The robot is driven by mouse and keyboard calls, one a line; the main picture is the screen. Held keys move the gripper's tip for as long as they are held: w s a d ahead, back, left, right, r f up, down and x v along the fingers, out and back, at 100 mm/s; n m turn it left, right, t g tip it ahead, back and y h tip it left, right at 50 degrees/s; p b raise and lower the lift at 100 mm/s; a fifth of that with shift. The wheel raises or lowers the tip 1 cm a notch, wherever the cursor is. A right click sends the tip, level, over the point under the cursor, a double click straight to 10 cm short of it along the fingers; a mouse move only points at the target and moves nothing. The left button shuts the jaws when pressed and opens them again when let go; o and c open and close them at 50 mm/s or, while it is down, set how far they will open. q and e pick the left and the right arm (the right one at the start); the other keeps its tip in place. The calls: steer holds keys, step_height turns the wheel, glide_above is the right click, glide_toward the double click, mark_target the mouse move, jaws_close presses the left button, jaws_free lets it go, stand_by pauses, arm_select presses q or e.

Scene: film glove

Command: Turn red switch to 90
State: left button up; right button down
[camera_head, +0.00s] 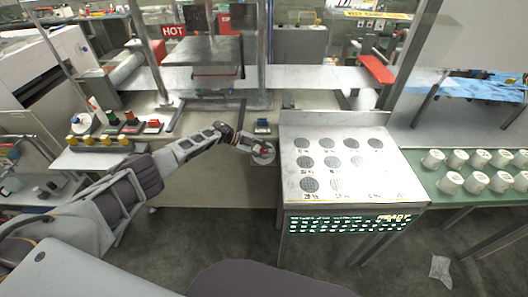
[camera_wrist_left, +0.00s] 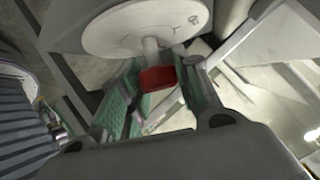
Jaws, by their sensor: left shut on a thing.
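The red switch (camera_wrist_left: 158,79) is a small red block on a short pale stem, in front of a white round dial plate (camera_wrist_left: 120,28) in the left wrist view. My left gripper (camera_wrist_left: 158,100) has its green-padded fingers on both sides of the switch and is shut on it. In the head view the left gripper (camera_head: 258,148) is at the white dial (camera_head: 263,158), left of the panel with round grilles, and a bit of red shows there. The dial's markings and the switch angle are not readable. My right gripper is not in view.
The white panel (camera_head: 340,190) with several dark round grilles stands close right of the gripper. A blue-topped item (camera_head: 262,126) sits just behind it. Yellow-topped and coloured knobs (camera_head: 117,139) stand at the left.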

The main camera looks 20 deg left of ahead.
arm_select(q)
steer(key=o, duration=1)
steer(key=shift+d, duration=0.1)
steer(key=shift+v, duration=6)
